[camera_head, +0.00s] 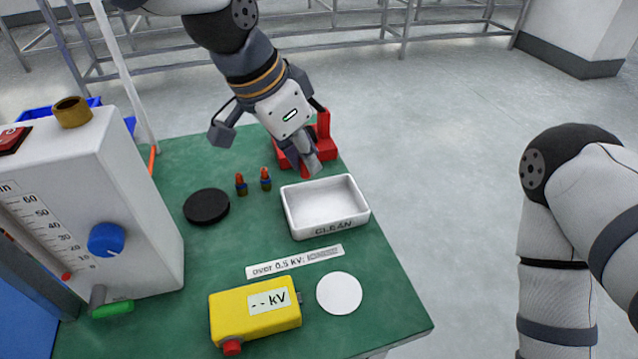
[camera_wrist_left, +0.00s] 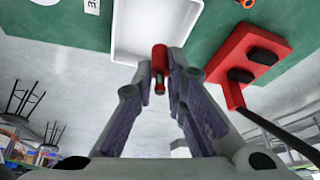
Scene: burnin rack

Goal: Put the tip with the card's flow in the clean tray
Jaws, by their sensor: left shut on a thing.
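My left gripper (camera_head: 306,166) points down just behind the clean tray's back edge. It is shut on a small red tip, which shows between the fingers in the left wrist view (camera_wrist_left: 159,62); the tip's markings are not readable. The white tray (camera_head: 325,230), marked CLEAN, looks empty and also shows in the left wrist view (camera_wrist_left: 128,30). Two small tips, a left one (camera_head: 241,185) and a right one (camera_head: 265,180), with orange tops and dark bodies, stand left of the tray. My right gripper is out of view; only its arm shows.
A red holder (camera_head: 323,142) with dark sockets stands behind my left gripper. A black disc (camera_head: 206,207), a yellow kV meter (camera_head: 228,312), a white disc (camera_head: 339,293), a label strip (camera_head: 294,262) and a white flow-scale box (camera_head: 130,215) occupy the green table.

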